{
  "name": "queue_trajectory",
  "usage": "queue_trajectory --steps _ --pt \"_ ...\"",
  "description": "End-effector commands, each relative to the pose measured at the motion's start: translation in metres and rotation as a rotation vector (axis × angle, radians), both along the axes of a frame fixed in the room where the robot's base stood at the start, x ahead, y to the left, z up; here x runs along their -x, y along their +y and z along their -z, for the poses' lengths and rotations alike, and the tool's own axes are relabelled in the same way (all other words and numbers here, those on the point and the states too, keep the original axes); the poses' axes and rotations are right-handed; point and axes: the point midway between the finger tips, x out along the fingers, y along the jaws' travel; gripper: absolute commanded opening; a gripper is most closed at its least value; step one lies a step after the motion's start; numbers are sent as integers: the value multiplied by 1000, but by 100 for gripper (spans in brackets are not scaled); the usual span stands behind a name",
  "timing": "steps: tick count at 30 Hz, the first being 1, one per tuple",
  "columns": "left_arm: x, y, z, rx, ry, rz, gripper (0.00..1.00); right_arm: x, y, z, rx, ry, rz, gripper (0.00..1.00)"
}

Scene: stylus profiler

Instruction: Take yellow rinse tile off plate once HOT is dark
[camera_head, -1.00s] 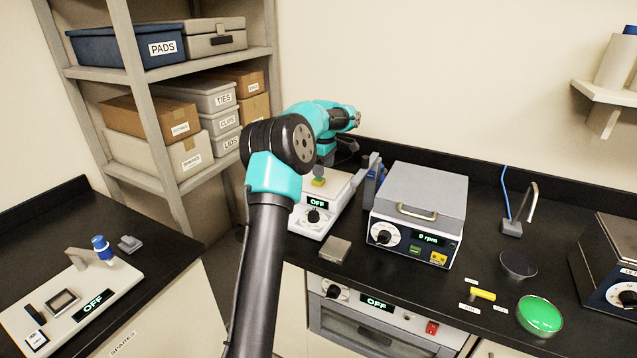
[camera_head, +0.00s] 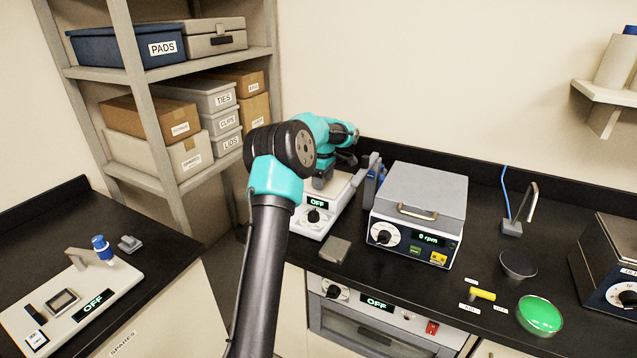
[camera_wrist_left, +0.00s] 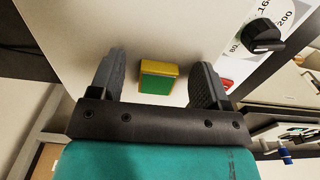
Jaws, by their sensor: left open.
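The yellow tile (camera_wrist_left: 157,69) with a green face lies on the pale plate (camera_wrist_left: 75,22) of the hotplate in the left wrist view. My left gripper (camera_wrist_left: 158,72) is open, with one finger on each side of the tile and a gap on both sides. In the head view my left gripper (camera_head: 321,181) is low over the hotplate (camera_head: 313,222) and the tile is hidden there. The hotplate display (camera_head: 317,203) reads OFF. A small red mark (camera_wrist_left: 226,83) shows near the dial; I cannot tell whether it is a lit HOT lamp. My right gripper is out of view.
A grey box device (camera_head: 418,190) reading 0 rpm stands right of the hotplate, with a blue and grey item (camera_head: 373,180) between them. A small grey block (camera_head: 333,250) lies in front. A green dish (camera_head: 540,315) and yellow-handled tool (camera_head: 481,294) are farther right.

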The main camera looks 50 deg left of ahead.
Motion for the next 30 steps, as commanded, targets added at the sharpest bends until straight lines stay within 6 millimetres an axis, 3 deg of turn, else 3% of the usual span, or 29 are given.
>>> queue_trajectory --steps 10,27,30 --pt "0 0 0 0 0 0 69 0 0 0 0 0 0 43" --pt "0 0 0 0 0 0 15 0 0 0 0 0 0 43" --pt "0 0 0 0 0 0 13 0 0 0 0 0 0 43"
